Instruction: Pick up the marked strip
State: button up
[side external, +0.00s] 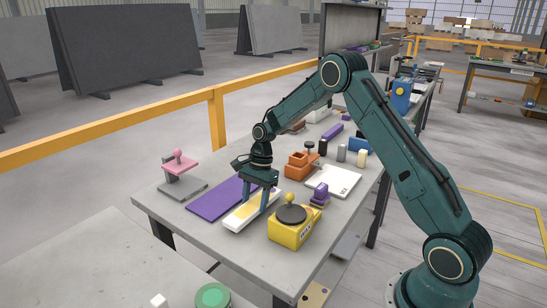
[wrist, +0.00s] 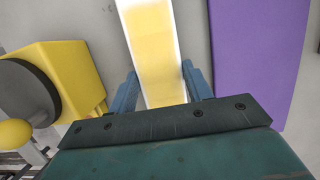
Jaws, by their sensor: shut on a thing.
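The marked strip (side external: 238,218) is a flat white bar with a yellow band on top. It sits at the front part of the grey table, between a purple slab and a yellow box. It also shows in the wrist view (wrist: 152,45), running up from between the fingers. My gripper (side external: 263,200) points down over the strip, with a blue finger on each side of it. In the wrist view my gripper (wrist: 160,90) is shut across the strip's width. I cannot tell whether the strip's underside touches the table.
The purple slab (side external: 215,200) lies close on the left. The yellow box (side external: 290,232) with a dark disc and yellow knob stands close on the right. A pink-topped stand (side external: 181,175) is at the far left. An orange block (side external: 298,166) and white plate (side external: 333,182) are behind.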

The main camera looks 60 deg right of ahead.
aim_at(255, 203)
notch_tip(255, 203, up, 19)
jog(key=shift+f, duration=0.2)
dwell(0.3)
jog(key=shift+f, duration=0.1)
dwell(0.6)
